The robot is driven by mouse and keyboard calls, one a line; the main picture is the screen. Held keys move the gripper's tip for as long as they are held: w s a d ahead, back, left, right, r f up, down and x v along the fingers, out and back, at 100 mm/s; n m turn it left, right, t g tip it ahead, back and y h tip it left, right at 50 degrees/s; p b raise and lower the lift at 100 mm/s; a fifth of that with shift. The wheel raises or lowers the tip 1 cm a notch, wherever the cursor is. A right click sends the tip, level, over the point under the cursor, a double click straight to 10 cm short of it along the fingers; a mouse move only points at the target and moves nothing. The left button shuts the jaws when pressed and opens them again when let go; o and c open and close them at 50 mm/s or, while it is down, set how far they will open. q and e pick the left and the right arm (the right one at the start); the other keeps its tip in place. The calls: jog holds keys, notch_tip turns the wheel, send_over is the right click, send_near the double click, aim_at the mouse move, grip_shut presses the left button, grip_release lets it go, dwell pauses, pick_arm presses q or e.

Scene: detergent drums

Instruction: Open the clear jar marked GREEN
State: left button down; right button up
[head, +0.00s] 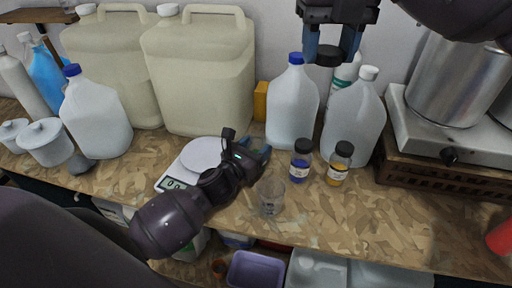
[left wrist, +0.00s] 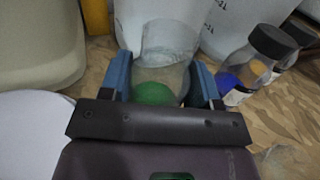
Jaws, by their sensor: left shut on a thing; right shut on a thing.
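My left gripper (head: 256,153) is low over the table and shut on a clear jar (left wrist: 172,80) with green contents, seen between the blue fingers in the left wrist view. No black lid shows on this jar there, and I cannot read its label. In the head view the jar is mostly hidden by the gripper. My right gripper (head: 331,47) is raised at the top of the head view, shut on a round black lid (head: 328,57), well apart from the jar.
A jar with blue contents (head: 300,161) and one with yellow contents (head: 340,163), both black-lidded, stand to the right. An empty clear beaker (head: 270,195) stands in front. A scale (head: 172,183) is at left. Large jugs (head: 292,105) stand behind. Free table lies front right.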

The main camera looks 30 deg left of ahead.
pick_arm(q)
jog(key=shift+f, duration=0.1)
jog(key=shift+c, duration=1.7)
grip_release()
jog(key=shift+s, duration=0.1)
jog(key=s, duration=0.4)
jog(key=s+a, duration=0.1)
jog(key=s, duration=0.2)
jog(key=s+b, duration=0.1)
jog(key=s, duration=0.3)
jog(key=shift+s+a, duration=0.35)
jog(key=shift+s, duration=0.1)
